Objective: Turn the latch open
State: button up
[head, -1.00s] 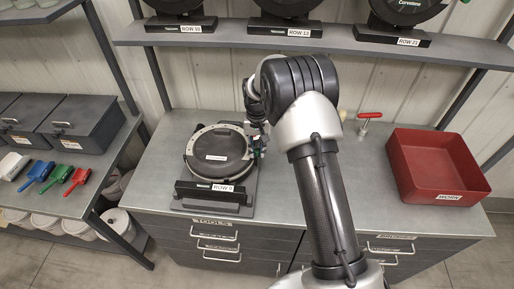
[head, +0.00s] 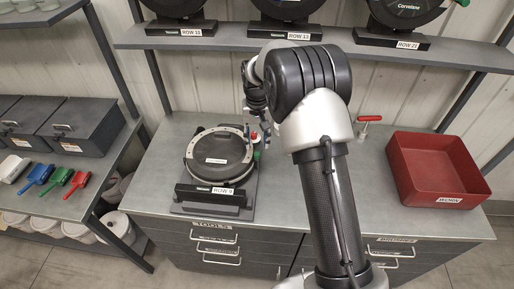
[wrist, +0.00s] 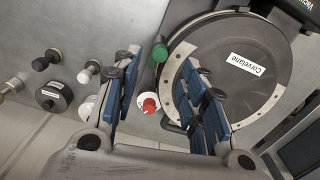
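The seed meter (head: 219,153) lies on the bench with its black round cover facing up, and also shows in the wrist view (wrist: 235,65). A red knob (head: 254,136) and a green knob (head: 257,155) stand at its right edge. In the wrist view the red knob (wrist: 151,104) shows between my fingers and the green knob (wrist: 160,53) near the fingertips. I cannot tell surely which part is the latch. My gripper (wrist: 172,62) is open, its blue-padded fingers apart with nothing held. In the head view my arm partly hides it, just behind the red knob.
A red bin (head: 438,170) stands at the right of the bench. A red-handled valve (head: 368,120) is near the wall. More meters (head: 286,30) stand on the shelf above. Several knobs and fittings (wrist: 54,97) show left in the wrist view. The bench between meter and bin is mostly clear.

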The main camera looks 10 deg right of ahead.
aim_at(257, 153)
jog(key=shift+r, duration=2.75)
jog(key=s+r+n+t+b, duration=0.1)
jog(key=s+r+b, duration=0.2)
jog(key=s+r, duration=0.4)
jog(key=s+r+t+b, duration=0.15)
jog(key=s+r, duration=0.25)
jog(key=s, duration=0.5)
jog(key=s+f+t+b, duration=0.1)
jog(key=s+f+b, duration=0.1)
jog(key=s, duration=0.8)
jog(key=s+f+n+t+b, duration=0.1)
jog(key=s+f+b, duration=0.2)
jog(key=s, duration=0.7)
jog(key=shift+s+d+f+b, duration=0.2)
jog(key=shift+d+f+b, duration=0.05)
jog(key=shift+f+b, duration=0.1)
